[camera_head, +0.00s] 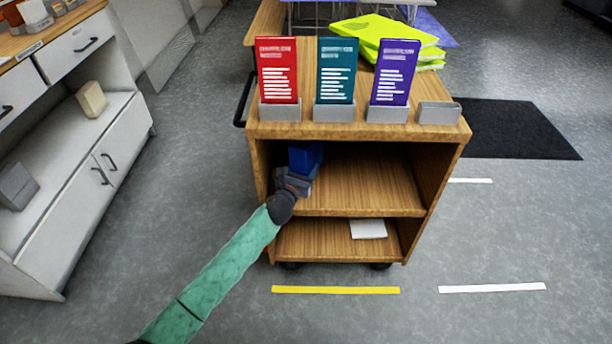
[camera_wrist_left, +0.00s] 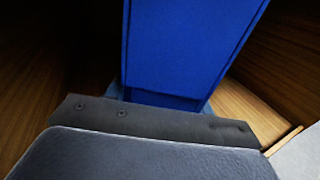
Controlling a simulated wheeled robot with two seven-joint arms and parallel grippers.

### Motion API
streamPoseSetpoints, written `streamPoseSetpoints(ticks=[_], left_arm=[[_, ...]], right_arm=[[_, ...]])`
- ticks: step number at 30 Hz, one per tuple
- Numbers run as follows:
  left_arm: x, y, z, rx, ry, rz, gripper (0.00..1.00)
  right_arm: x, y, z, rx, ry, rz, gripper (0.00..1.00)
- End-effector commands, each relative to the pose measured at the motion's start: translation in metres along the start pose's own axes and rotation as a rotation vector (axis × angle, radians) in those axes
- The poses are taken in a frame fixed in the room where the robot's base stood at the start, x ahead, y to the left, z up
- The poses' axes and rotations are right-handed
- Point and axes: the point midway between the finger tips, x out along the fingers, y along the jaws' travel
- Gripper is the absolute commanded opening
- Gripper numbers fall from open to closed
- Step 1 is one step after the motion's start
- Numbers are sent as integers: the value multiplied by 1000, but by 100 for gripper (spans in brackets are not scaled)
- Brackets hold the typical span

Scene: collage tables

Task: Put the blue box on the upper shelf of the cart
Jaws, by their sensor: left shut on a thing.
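The blue box (camera_head: 305,156) is inside the upper shelf space of the wooden cart, near its left wall. My left gripper (camera_head: 297,180) is shut on the box at the front of that space. In the left wrist view the blue box (camera_wrist_left: 185,50) fills the middle, beyond the dark gripper body (camera_wrist_left: 155,122); the fingertips are hidden. The upper shelf (camera_head: 370,185) is otherwise bare. I cannot tell whether the box touches the shelf. My right gripper is not in view.
Red, teal and purple cards (camera_head: 389,72) stand in grey holders on the cart top (camera_head: 340,130), with yellow-green folders (camera_head: 385,35) behind. A white item (camera_head: 368,229) lies on the lower shelf. A white cabinet (camera_head: 110,140) stands at left. Floor in front is clear.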

Motion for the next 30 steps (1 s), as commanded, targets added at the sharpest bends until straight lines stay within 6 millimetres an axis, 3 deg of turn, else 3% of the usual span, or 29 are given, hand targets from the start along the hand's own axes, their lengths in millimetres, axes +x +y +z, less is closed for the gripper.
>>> streamPoseSetpoints(ticks=[9,30], left_arm=[[0,0,-35,-1,0,1,0],[0,0,-46,0,1,1,0]], right_arm=[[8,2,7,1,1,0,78],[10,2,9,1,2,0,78]])
